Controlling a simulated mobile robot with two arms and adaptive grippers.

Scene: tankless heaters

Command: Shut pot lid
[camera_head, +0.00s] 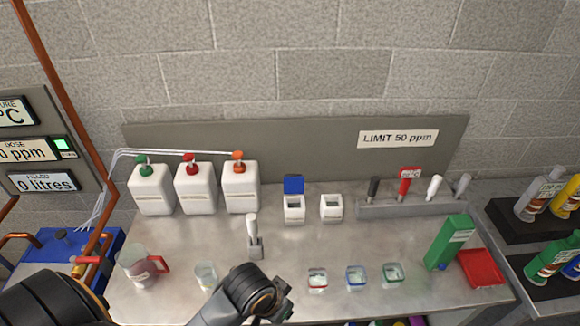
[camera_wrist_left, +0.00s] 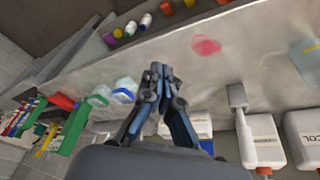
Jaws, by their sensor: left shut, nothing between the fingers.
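Two small white pots stand on the steel counter in the head view. The left pot (camera_head: 294,211) has a blue lid (camera_head: 293,184) standing up open at its back. The right pot (camera_head: 331,207) is open at the top with no lid seen. My left gripper (camera_head: 274,305) is in front of the pots, low in the head view, apart from them. In the left wrist view my left gripper (camera_wrist_left: 160,72) has its fingers together and empty; white and blue parts, seemingly the pots and lid, show partly hidden behind it. My right gripper is not in view.
A red-handled jug (camera_head: 142,268) and a clear cup (camera_head: 206,276) are farther left. Small glass cups (camera_head: 356,278) stand right of it. White pump bottles (camera_head: 195,187) and a tool rack (camera_head: 415,208) line the back.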

